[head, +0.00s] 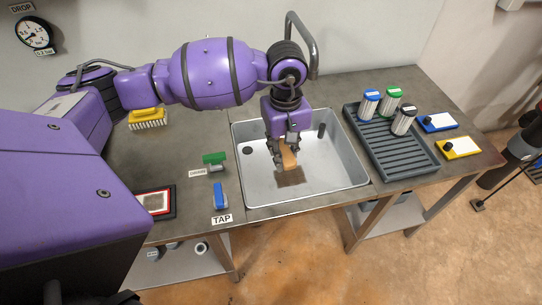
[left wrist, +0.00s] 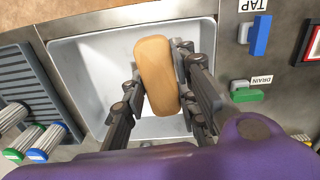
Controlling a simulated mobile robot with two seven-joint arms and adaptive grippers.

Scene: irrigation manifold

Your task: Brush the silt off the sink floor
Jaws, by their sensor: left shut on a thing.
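My left gripper (head: 285,152) reaches down into the grey metal sink (head: 347,180) and is shut on a tan wooden-backed brush (head: 290,160). In the left wrist view the tan brush back (left wrist: 155,62) lies between the two fingers (left wrist: 163,90). The brush's underside is hidden there. In the head view a brown patch of silt (head: 291,179) shows on the sink floor just below and in front of the brush. I cannot tell whether the bristles touch the floor. My right gripper is not in view.
A grey faucet (head: 313,45) arches behind the sink. A green drain lever (head: 214,158) and blue tap lever (head: 219,195) stand left of it. A yellow brush (head: 147,117) lies further left. A ribbed tray (head: 400,150) with 3 capped canisters stands close to the sink's right.

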